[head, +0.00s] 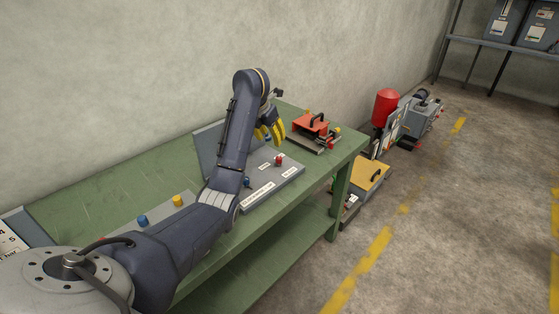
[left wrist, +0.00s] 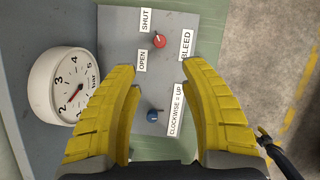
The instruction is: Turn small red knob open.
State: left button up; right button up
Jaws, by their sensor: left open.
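The small red knob (head: 279,160) is on a grey sloped panel (head: 285,182) on the green bench. In the left wrist view the red knob (left wrist: 159,41) sits beside the SHUT label (left wrist: 146,21) and the OPEN label (left wrist: 142,61), with a BLEED label (left wrist: 187,45) to its right. A small pale mark shows on it, too small to read its direction surely. My left gripper (head: 270,132) is open and empty above the panel. In the wrist view its yellow fingers (left wrist: 159,66) are spread wide, and the knob lies beyond the gap between their tips. My right gripper is not in view.
A blue knob (left wrist: 154,115) by a CLOCKWISE = UP label and a white round gauge (left wrist: 72,83) share the panel. A red device with a black handle (head: 312,125) stands near the bench's far end. The green bench top (head: 110,190) is partly bare at left.

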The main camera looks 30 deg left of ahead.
aim_at(279, 158)
pick_arm(q)
jog(key=x, duration=1.5)
jog(key=shift+s, duration=0.15)
grip_shut()
